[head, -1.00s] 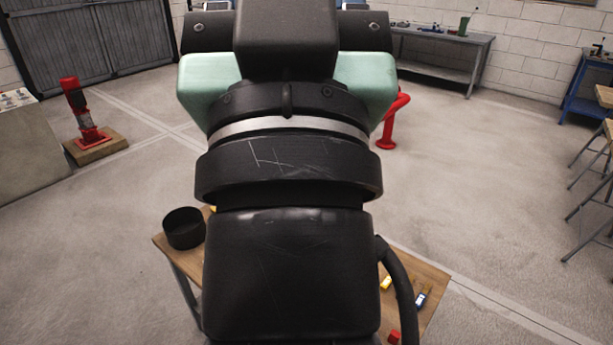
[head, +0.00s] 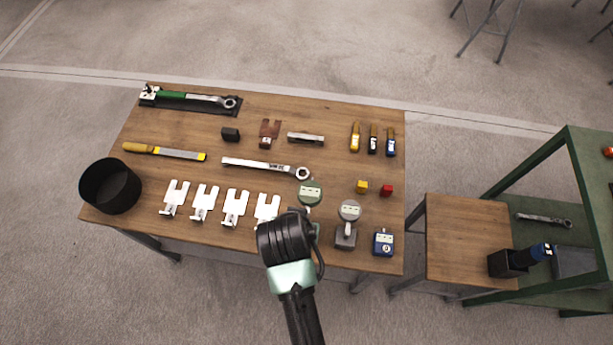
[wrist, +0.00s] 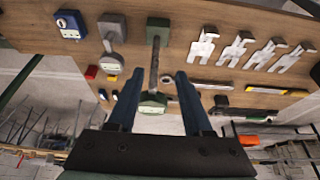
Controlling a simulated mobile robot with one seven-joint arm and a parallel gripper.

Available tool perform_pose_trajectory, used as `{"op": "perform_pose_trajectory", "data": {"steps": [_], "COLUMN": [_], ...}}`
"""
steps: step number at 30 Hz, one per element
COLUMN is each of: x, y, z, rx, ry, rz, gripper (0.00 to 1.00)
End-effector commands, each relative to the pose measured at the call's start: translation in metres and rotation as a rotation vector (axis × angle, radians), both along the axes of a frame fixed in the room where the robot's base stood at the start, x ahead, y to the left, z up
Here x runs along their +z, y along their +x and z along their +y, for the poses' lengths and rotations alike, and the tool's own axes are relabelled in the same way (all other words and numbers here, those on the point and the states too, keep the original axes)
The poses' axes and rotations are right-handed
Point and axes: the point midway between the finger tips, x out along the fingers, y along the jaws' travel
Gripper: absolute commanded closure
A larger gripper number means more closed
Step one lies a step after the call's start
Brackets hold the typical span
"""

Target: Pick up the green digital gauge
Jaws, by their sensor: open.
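The green digital gauge (head: 310,193) stands near the front edge of the wooden table, its round green head showing in the head view. My arm and gripper cover its lower part there. In the wrist view the gauge (wrist: 152,104) shows a green head, a thin stem and a green block base. My gripper (wrist: 158,77) is open, its two blue-grey fingers on either side of the gauge's stem in the picture. Nothing is held, and I cannot tell whether a finger touches the gauge.
A grey gauge (head: 349,211) stands close to the right, with a blue box device (head: 384,242) beyond it. Several white forked brackets (head: 236,207) lie to the left. A wrench (head: 265,167) lies behind. A black bin (head: 110,187) sits at the table's left end.

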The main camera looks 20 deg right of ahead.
Motion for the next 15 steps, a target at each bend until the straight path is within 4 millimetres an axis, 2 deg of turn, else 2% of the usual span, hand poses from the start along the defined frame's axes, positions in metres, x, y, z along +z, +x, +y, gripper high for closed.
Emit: {"op": "perform_pose_trajectory", "data": {"steps": [1, 6, 15], "x": [-0.011, -0.033, -0.051], "y": [0.003, 0.013, 0.020], "z": [-0.003, -0.009, -0.018], "rx": [-0.001, 0.000, -0.001], "ry": [0.001, 0.000, -0.001], "rz": [0.002, -0.002, -0.004], "gripper": [0.50, 0.50, 0.50]}}
